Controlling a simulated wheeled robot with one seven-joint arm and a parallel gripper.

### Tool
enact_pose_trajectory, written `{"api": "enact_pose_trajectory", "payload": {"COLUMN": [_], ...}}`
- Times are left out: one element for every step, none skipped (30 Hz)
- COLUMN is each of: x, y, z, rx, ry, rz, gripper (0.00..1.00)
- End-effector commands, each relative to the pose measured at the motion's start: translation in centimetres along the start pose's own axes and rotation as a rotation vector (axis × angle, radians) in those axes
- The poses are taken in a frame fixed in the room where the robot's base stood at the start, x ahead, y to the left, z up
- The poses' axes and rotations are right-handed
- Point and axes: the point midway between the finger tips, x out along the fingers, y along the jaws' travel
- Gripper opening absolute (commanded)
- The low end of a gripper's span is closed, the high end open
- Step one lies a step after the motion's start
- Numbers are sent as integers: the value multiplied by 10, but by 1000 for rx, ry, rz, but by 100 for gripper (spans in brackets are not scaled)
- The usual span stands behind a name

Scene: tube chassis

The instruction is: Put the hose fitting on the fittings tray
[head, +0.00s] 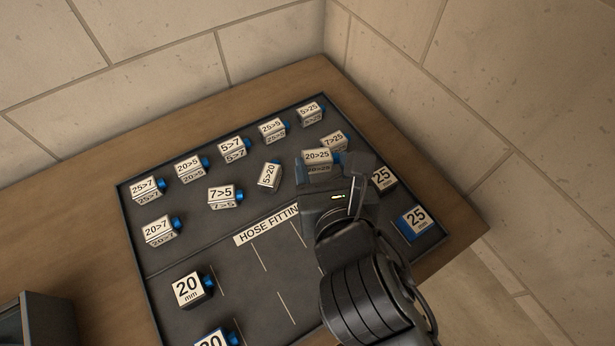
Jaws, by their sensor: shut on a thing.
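My gripper (330,174) is shut on a small block labelled 20>25 (317,156), at the right of the dark tray (205,262) in the head view. The block's label faces up and its lower part is hidden by the gripper. I cannot tell whether it touches the tray. The tray bears a white strip reading "HOSE FITTIN" (266,225), its end hidden behind my gripper. Thin white lines divide the tray's near part.
Several labelled blocks with blue ends stand in the tray's far part, including 7>5 (221,194) and a turned 5>20 (269,177). Stone walls (160,60) close the back and right. A grey box (45,318) is at lower left.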

Motion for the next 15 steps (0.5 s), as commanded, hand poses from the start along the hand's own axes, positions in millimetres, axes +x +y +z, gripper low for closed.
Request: {"api": "enact_pose_trajectory", "payload": {"x": [6,9,12,14,15,16,17,18,18,19,20,22,24,25,28], "y": [8,11,14,16,18,20,20,21,21,21,21,21,21,21,21], "z": [-3,-4,-6,-7,-7,-8,-9,-10,-12,-14,-17,-22,-26,-30,-36], "rx": [0,0,0,0,1,1,0,0,-1,-1,-1,-1,-1,-2,-2], "ry": [1,0,0,1,0,0,0,0,1,1,2,2,4,4,3], "rz": [1,1,0,0,0,0,0,-1,-1,-1,-1,0,-1,-1,-1], "gripper": [24,24,24,24,24,24,24,24,24,24,24,24,24,24,24]}}
